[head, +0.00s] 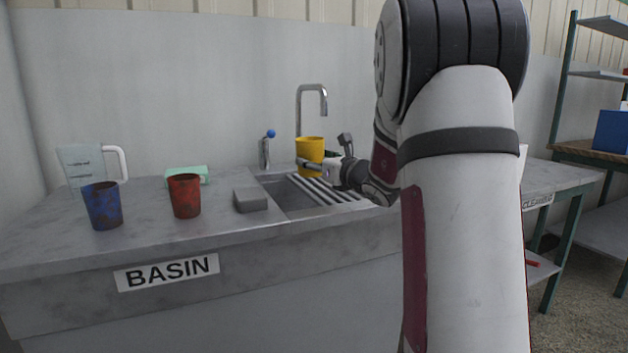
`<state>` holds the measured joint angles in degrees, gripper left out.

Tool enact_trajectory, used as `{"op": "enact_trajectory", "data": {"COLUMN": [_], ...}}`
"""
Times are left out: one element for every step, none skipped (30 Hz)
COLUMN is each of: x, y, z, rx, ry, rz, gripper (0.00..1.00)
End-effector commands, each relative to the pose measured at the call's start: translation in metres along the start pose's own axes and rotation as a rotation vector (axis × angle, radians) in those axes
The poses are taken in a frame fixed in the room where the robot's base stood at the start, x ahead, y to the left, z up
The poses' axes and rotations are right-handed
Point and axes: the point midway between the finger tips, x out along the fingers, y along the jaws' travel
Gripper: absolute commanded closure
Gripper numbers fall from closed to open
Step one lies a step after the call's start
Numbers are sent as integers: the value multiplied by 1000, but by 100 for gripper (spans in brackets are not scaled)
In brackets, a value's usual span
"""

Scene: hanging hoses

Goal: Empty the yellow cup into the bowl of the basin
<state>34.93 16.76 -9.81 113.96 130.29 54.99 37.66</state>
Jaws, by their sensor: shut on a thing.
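The yellow cup (310,148) is upright, held above the back of the basin's sunken bowl (278,190), just below and in front of the tap spout. My gripper (312,163) is shut on the yellow cup from the right, at its lower part. What the cup holds is hidden by its wall. The bowl is a grey sink recess in the counter, with a slatted rack (325,190) across its right part. My arm hides the right side of the basin.
A silver tap (299,108) and a blue-knobbed lever (265,150) stand behind the bowl. Left on the counter (140,222) are a blue cup (102,205), a red cup (184,195), a clear jug (85,165), a green sponge (196,170) and a grey block (250,199).

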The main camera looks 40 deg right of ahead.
Motion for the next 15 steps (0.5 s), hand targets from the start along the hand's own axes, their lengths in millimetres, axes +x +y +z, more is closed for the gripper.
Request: {"op": "enact_trajectory", "data": {"x": [0,0,0,0,0,0,0,0,0,0,0,-1,-1,-1,-1], "y": [0,0,0,0,0,0,0,0,0,-1,-1,-2,-2,-3,-4], "z": [-10,-13,-16,-17,-18,-19,-20,-19,-19,-18,-17,-16,-15,-14,-13], "rx": [0,0,0,0,0,-1,-3,-6,-12,-18,-26,-38,-50,-64,-83], "ry": [-1,-1,-1,-1,-1,-1,0,1,3,6,9,14,19,25,33], "rz": [0,0,0,0,0,0,0,0,0,0,0,0,-1,-1,-1], "gripper": [77,77,77,77,77,77,77,77,77,77,77,77,77,77,77]}}
